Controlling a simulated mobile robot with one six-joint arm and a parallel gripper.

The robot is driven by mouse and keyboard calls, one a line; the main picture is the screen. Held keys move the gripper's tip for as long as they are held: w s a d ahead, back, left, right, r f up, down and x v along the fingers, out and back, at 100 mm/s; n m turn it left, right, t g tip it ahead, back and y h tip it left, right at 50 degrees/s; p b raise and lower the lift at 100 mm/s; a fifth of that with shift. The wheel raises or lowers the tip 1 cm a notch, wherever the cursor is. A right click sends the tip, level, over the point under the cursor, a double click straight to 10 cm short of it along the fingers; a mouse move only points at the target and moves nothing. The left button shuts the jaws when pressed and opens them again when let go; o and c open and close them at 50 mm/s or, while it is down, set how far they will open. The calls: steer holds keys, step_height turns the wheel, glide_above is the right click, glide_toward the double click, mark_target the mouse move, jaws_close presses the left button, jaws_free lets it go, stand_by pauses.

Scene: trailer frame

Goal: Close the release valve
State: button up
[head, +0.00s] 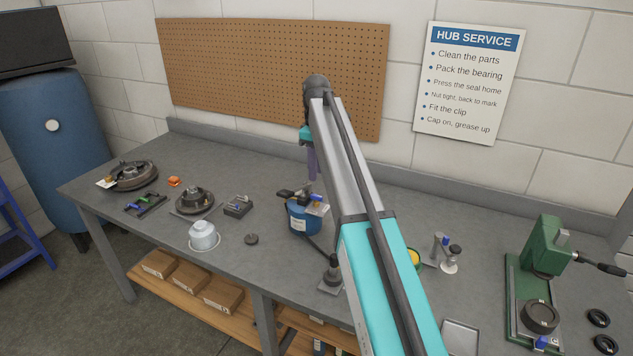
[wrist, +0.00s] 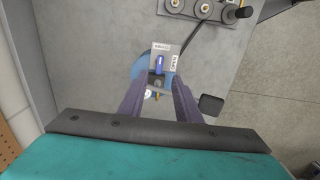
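A blue tub-like unit (head: 301,222) stands mid-bench, with a pale plate and dark and blue parts on top. In the wrist view a small blue lever (wrist: 159,64) lies over a pale labelled plate (wrist: 173,49) on this unit (wrist: 138,69). The lever may be the release valve; the label is too small to read, so its setting is unclear. My gripper (head: 313,176) points down above the unit.
A white pot (head: 203,236) and a black hub (head: 194,201) sit to the left. A green press (head: 546,250) stands at the right. Bench between white pot and unit is mostly clear.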

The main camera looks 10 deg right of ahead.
steer(key=shift+r+b, duration=0.5)
steer(key=shift+r, duration=2.15)
